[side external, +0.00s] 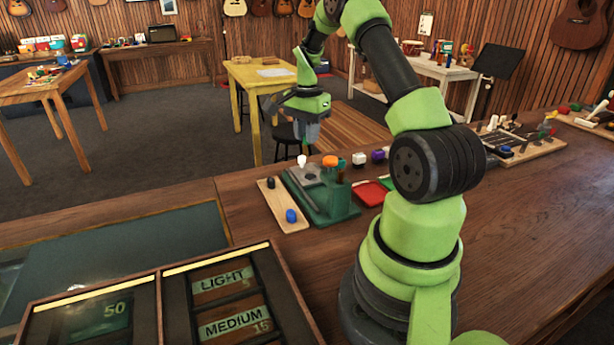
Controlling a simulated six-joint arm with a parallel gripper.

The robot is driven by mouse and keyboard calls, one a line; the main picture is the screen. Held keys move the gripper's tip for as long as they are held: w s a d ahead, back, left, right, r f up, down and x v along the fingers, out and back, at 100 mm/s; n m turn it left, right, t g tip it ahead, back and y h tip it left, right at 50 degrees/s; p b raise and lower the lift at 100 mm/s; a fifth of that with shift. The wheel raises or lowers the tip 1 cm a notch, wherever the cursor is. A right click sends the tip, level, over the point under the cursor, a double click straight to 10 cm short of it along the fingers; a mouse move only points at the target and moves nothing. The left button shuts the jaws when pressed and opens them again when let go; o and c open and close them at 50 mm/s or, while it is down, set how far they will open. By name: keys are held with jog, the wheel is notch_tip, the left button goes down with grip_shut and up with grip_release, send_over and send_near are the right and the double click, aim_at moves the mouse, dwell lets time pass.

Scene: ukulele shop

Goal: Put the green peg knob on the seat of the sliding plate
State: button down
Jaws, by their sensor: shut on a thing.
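My gripper (304,143) points down above the green fixture (338,203), apart from it. A small white knob (302,160) shows just below my fingertips, at the plate's far edge. I cannot tell whether it touches the plate.
An orange knob (330,161) is at the fixture's far side. A wooden strip (278,198) to the left bears a black knob (271,183) and a blue knob (291,215). White (359,159) and purple (378,156) knobs and a red pad (369,193) are to the right.

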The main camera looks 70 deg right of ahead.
jog(key=m, duration=0.1)
send_over(310, 177)
notch_tip(310, 177, down, 5)
jog(key=shift+s+f, duration=0.1)
jog(key=shift+f, duration=2.25)
jog(key=shift+f, duration=0.15)
jog(key=c, duration=1)
grip_release()
